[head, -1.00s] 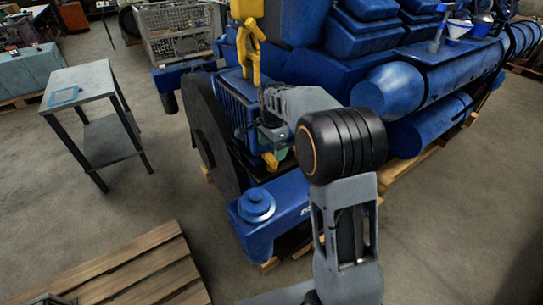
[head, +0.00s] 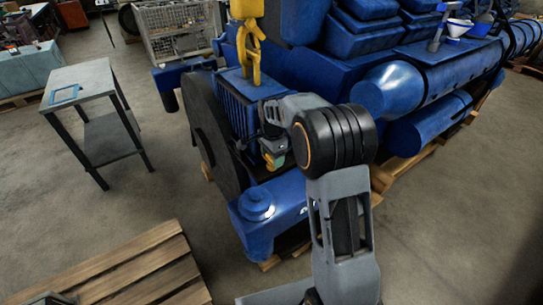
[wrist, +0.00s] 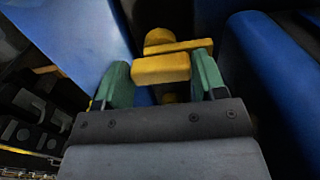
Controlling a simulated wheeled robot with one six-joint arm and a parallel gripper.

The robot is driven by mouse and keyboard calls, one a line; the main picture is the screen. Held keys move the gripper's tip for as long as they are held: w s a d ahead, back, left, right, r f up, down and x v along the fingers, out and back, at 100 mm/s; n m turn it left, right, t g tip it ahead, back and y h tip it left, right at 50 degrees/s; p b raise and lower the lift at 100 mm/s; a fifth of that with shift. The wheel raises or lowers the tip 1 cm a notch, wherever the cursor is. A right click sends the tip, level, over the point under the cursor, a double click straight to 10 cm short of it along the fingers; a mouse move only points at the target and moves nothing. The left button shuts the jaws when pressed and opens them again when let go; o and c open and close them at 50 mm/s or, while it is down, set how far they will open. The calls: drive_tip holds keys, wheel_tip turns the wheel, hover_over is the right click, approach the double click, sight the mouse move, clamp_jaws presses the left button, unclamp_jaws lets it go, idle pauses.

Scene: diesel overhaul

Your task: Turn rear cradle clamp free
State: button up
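The rear cradle clamp is a yellow piece (wrist: 160,69) in the wrist view, with a flat bar and a rounded knob behind its front block. My gripper (wrist: 161,80) has its two green fingers on either side of the front block. The block fills the gap and appears to touch both fingers. In the head view my gripper (head: 273,157) is at the near end of the blue engine, beside its ribbed blue housing. Only a small bit of yellow shows there; my wrist and fingers hide most of the clamp.
A yellow hoist hook (head: 249,50) hangs close above the ribbed blue housing (head: 238,100). A large dark wheel (head: 212,130) stands left of it. A grey table (head: 82,85) and a wooden pallet (head: 130,270) are at the left, with open floor between.

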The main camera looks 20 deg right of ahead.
drive_tip(key=shift+a, duration=0.1)
drive_tip(key=c, duration=0.5)
drive_tip(key=shift+n, duration=0.3)
drive_tip(key=n, duration=0.2)
drive_tip(key=shift+n+b, duration=0.3)
drive_tip(key=shift+n, duration=0.1)
drive_tip(key=n, duration=0.3)
drive_tip(key=shift+n, duration=0.4)
drive_tip(key=n+b, duration=0.1)
drive_tip(key=n, duration=0.9)
drive_tip(key=shift+n, duration=0.4)
